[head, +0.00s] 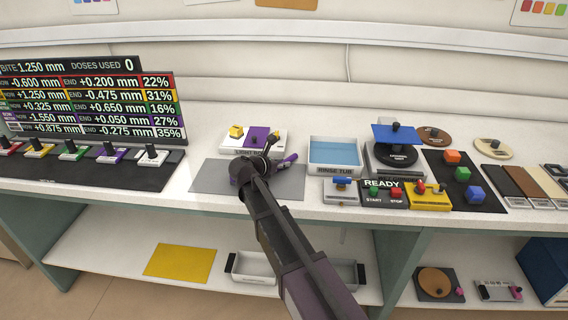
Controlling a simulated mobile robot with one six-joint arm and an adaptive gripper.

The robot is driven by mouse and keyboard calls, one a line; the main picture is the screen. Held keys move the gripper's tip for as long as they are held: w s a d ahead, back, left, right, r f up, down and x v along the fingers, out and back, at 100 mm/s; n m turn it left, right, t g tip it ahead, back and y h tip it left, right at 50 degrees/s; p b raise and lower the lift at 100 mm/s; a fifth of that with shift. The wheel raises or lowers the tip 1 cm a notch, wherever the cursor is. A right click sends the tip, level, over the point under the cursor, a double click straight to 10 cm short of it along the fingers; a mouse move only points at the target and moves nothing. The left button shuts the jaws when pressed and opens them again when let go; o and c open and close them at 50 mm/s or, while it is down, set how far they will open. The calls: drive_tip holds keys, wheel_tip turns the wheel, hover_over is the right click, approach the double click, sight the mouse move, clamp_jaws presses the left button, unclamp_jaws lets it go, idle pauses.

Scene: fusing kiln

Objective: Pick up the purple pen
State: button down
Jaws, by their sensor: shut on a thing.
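The purple pen (287,161) shows just right of my gripper, above or on the back right part of the grey mat (213,178). My gripper (269,151) is shut on the pen, and my arm hides part of the pen and of the mat. Whether the pen touches the mat I cannot tell.
Behind my gripper is a white tray (236,144) with yellow and purple blocks. A display board (90,100) and several coloured levers are at left.

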drive_tip(key=shift+r+p, duration=1.25)
drive_tip(key=shift+r, duration=0.1)
drive_tip(key=s+d, duration=0.1)
drive_tip(key=s, duration=0.4)
drive_tip(key=s+d+r+p, duration=0.1)
drive_tip(key=s, duration=0.4)
drive_tip(key=s+d+r+p, duration=0.1)
drive_tip(key=s+d, duration=0.1)
drive_tip(key=s, duration=0.3)
drive_tip(key=shift+s+r, duration=0.1)
drive_tip(key=shift+s, duration=0.2)
drive_tip(key=shift+a, duration=0.1)
